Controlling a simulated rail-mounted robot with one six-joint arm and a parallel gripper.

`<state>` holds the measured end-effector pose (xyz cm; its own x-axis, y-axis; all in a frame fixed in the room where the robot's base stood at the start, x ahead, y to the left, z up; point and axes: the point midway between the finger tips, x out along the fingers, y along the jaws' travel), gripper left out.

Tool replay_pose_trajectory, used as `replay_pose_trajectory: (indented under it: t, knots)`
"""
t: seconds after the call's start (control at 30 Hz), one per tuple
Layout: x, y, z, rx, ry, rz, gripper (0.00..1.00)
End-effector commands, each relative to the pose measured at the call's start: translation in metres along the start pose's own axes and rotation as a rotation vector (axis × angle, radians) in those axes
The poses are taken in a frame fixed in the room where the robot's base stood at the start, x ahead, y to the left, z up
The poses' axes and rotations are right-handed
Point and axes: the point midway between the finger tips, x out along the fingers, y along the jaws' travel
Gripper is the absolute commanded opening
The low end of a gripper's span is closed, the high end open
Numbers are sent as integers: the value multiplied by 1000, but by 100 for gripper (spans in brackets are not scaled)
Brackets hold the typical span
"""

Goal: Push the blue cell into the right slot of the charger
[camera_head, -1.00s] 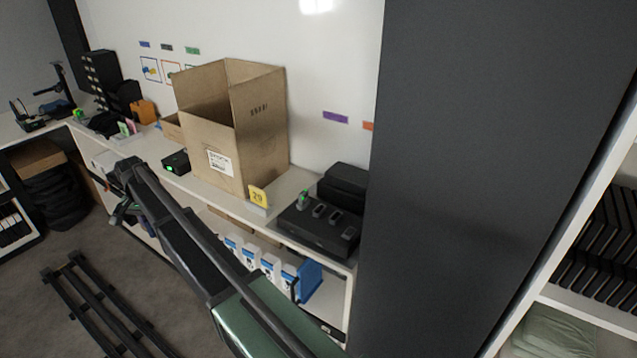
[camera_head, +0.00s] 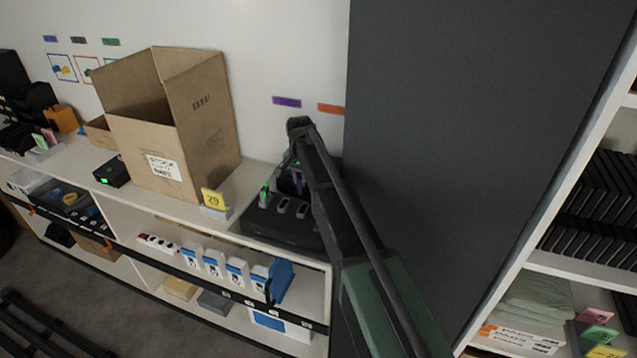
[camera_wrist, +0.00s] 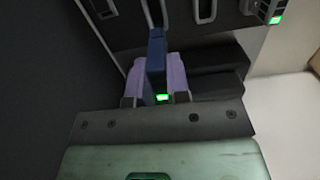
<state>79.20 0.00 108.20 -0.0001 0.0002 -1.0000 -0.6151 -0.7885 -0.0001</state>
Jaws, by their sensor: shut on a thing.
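The black charger (camera_head: 268,228) sits on the counter, with its top slots facing up. A cell with a green light (camera_head: 264,195) stands in its left slot; its lit end also shows in the wrist view (camera_wrist: 274,19). The middle slot (camera_wrist: 205,10) and right slot (camera_wrist: 154,12) look empty. My gripper (camera_wrist: 160,78) is shut on the blue cell (camera_wrist: 156,52), between purple pads. In the wrist view the cell's far end overlaps the near end of the right slot; I cannot tell whether they touch. In the head view my arm partly hides the cell and charger.
A yellow sign marked 29 (camera_head: 214,200) and an open cardboard carton (camera_head: 170,135) stand left of the charger. A tall dark panel (camera_head: 450,130) stands close on its right. Blue-and-white boxes (camera_head: 213,262) are on the shelf below.

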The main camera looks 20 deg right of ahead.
Motion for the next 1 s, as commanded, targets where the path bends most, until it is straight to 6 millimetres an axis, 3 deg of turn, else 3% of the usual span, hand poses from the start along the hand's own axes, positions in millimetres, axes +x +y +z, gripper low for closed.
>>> replay_pose_trajectory:
  t: [0.07,0.27,0.73,1.0]
  knots:
    - [6,8,10,-35,0,0,0]
    - [8,6,8,-40,0,0,0]
    - [58,6,8,-39,0,0,0]
    - [60,6,8,-38,0,0,0]
